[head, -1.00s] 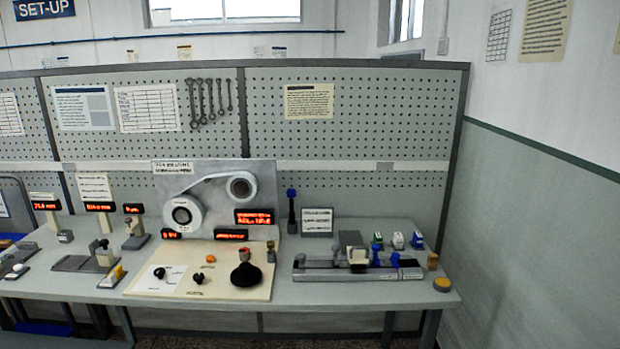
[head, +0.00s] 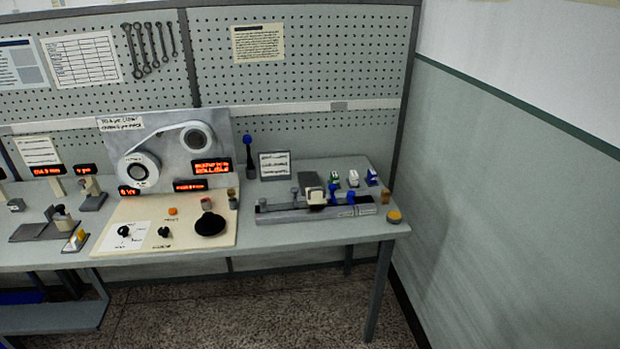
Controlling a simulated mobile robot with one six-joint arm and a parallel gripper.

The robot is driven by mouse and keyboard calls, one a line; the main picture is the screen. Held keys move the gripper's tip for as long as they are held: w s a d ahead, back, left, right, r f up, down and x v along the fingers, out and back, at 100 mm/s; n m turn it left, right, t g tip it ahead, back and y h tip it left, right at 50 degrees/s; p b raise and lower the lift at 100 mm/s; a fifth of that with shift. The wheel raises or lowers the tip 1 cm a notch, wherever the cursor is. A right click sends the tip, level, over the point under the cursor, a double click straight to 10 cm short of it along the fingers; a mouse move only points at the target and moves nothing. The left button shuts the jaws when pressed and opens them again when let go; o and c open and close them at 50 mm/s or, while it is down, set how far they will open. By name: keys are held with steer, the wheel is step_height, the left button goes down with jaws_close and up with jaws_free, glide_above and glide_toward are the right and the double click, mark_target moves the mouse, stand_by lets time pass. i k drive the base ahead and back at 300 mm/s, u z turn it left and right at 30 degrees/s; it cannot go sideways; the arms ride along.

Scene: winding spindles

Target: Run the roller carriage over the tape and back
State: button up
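A long, low grey rail fixture (head: 284,212) lies on the right part of the bench. A cream and dark block (head: 316,197), which looks like the roller carriage, sits near the middle of it. Blue-topped parts (head: 334,195) stand just right of that block. A tape strip on the fixture is too small to make out. A white tape band runs between two reels (head: 139,170) on the upright grey panel left of the fixture. My gripper is not in view.
Small green, white and blue blocks (head: 352,178) stand behind the fixture. A yellow-topped cylinder (head: 394,215) stands near the bench's right front corner. A blue-knobbed post (head: 248,155) and a small sign (head: 274,165) stand behind the fixture. The floor before the bench (head: 240,315) is clear.

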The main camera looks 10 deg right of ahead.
mark_target(315, 196)
steer(key=i, duration=0.3)
steer(key=z, duration=1.6)
steer(key=k, duration=0.1)
steer(key=u, duration=3.35)
steer(key=i, duration=0.6)
steer(key=u, duration=0.05)
